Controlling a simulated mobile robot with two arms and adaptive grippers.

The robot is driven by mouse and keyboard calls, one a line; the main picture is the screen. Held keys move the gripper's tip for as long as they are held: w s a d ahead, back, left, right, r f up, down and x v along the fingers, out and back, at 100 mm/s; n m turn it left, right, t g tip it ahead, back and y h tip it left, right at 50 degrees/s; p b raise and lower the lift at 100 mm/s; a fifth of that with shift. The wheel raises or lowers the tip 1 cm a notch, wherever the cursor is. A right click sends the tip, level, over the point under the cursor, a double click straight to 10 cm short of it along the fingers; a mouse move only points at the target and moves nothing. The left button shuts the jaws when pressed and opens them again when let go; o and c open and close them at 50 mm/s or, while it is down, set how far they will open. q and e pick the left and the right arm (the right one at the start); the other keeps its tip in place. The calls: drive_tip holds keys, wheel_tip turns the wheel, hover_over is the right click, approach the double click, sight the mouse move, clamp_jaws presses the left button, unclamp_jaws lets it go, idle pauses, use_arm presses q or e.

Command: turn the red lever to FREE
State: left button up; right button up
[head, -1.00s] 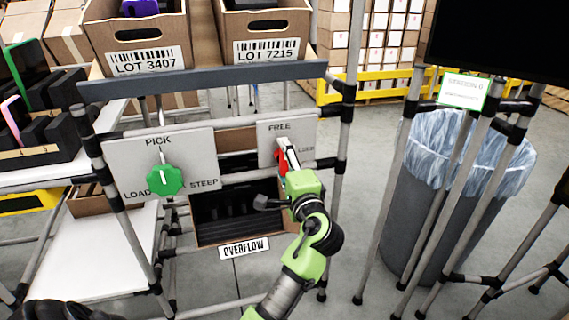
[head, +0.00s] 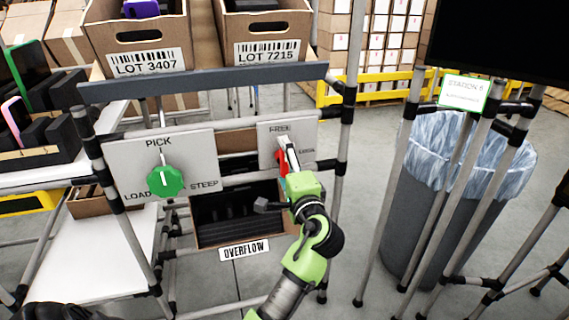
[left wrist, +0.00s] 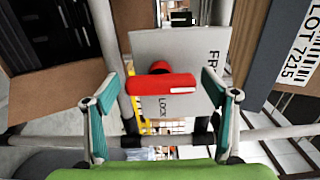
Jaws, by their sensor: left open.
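The red lever (left wrist: 160,84) sits on a grey panel (left wrist: 170,45) marked FREE and LOCK. In the left wrist view its bar lies level, with its white-marked end towards FREE, at the right; LOCK is below it. In the head view the panel (head: 305,131) has FREE at the top and LOCK at the right, and only part of the red lever (head: 281,160) shows behind my gripper. My left gripper (left wrist: 159,100) is open, one finger beyond each end of the bar, with gaps visible. It also shows in the head view (head: 285,146). My right gripper is not in view.
A green knob (head: 165,181) on a PICK, LOAD, STEEP panel (head: 128,168) is left of the lever. Cartons (head: 262,45) stand on the shelf above. An overflow bin (head: 240,240) is below. Frame pipes (head: 347,130) and a grey trash bin (head: 430,220) stand at the right.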

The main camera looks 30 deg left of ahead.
use_arm(q)
drive_tip(key=v, duration=0.7)
drive_tip(key=shift+s+d, duration=0.15)
drive_tip(key=shift+s, duration=0.05)
